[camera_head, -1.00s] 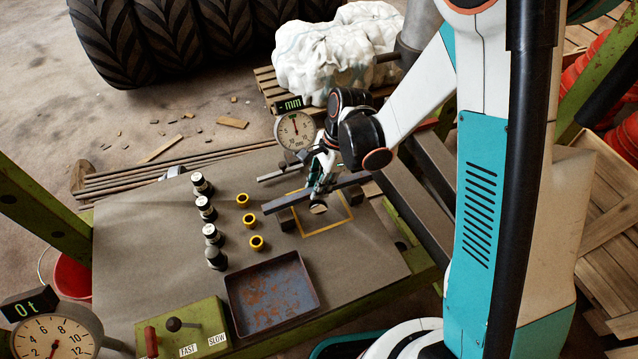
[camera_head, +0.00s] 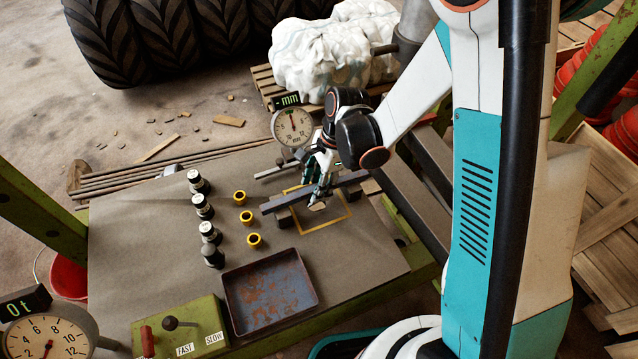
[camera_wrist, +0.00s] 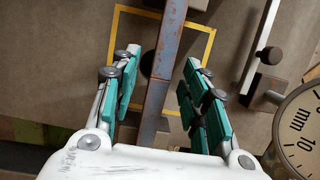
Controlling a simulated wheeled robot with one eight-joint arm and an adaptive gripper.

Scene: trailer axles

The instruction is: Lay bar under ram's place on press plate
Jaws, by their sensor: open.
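The bar (camera_head: 350,181) is a dark, worn steel bar lying level across the yellow square outline (camera_head: 328,224) on the press plate (camera_head: 150,245). A dark block (camera_head: 284,218) shows beneath its near-left end. In the wrist view the bar (camera_wrist: 166,55) runs lengthwise between the fingers, across the yellow outline (camera_wrist: 113,38). My gripper (camera_head: 317,190) is down at the bar's middle. In the wrist view my gripper (camera_wrist: 159,66) is open, with a teal-padded finger on each side of the bar and a visible gap to each. A round spot beside the bar is partly hidden.
A dial gauge (camera_head: 291,127) stands just behind my gripper. Several black-and-white cylinders (camera_head: 203,206) and yellow rings (camera_head: 246,217) stand to the left. A rusty tray (camera_head: 270,292) and a green control box (camera_head: 182,327) are nearer. The plate left of the cylinders is clear.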

